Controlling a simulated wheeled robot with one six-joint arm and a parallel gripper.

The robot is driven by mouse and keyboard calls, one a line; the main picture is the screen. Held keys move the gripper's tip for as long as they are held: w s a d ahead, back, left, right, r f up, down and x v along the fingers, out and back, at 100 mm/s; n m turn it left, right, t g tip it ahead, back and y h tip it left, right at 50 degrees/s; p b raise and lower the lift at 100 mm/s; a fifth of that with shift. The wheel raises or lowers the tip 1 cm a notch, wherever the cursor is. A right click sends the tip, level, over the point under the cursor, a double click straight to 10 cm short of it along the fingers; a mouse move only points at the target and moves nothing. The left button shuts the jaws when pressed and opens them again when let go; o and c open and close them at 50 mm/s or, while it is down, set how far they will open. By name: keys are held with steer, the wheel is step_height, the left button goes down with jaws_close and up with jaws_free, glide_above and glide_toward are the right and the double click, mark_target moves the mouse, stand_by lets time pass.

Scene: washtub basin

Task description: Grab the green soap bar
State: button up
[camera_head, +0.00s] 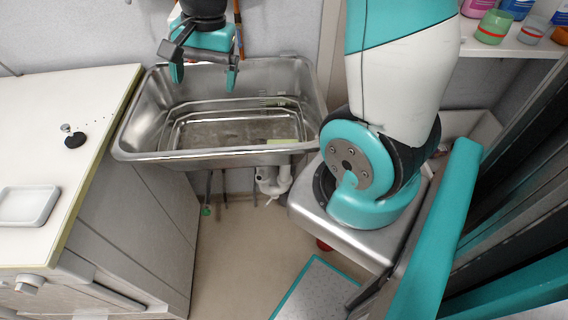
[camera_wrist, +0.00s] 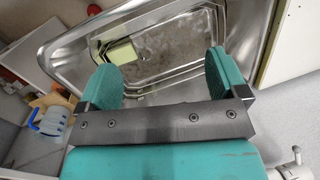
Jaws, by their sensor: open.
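The green soap bar (camera_wrist: 122,51) is a pale yellow-green block lying in the metal washtub basin (camera_wrist: 78,53), near a corner of its sunken inner part. In the head view, a pale green patch by the basin's near right inner wall looks like the soap bar (camera_head: 282,141), partly cut off by the rim. My gripper (camera_head: 204,76) is open and empty above the far left part of the basin (camera_head: 135,125). In the wrist view, its teal fingers (camera_wrist: 165,80) are wide apart, with the soap beyond them and nearer the left finger. Nothing touches the soap.
The basin's raised walls and rim surround the soap. A white counter (camera_head: 75,100) with a small white dish (camera_head: 28,206) stands at the left. A shelf (camera_head: 510,45) with several containers is at the upper right. A blue container (camera_wrist: 50,122) shows at the wrist view's left.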

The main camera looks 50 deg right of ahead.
steer(key=d+f+m+g+h+b, duration=0.15)
steer(key=d+f+m+b, duration=0.65)
steer(key=d+f+m, duration=1.1)
steer(key=shift+n, duration=0.9)
steer(key=d+f, duration=0.1)
steer(key=f, duration=0.3)
steer(key=d+f+b, duration=0.1)
steer(key=f, duration=0.4)
steer(key=s+d+f, duration=0.1)
steer(key=f, duration=0.4)
steer(key=shift+d+f, duration=0.15)
steer(key=shift+d, duration=0.25)
step_height(320, 180, down, 6)
steer(key=shift+r+b, duration=0.15)
steer(key=shift+b, duration=0.3)
steer(key=c, duration=0.8)
steer(key=shift+r, duration=0.1)
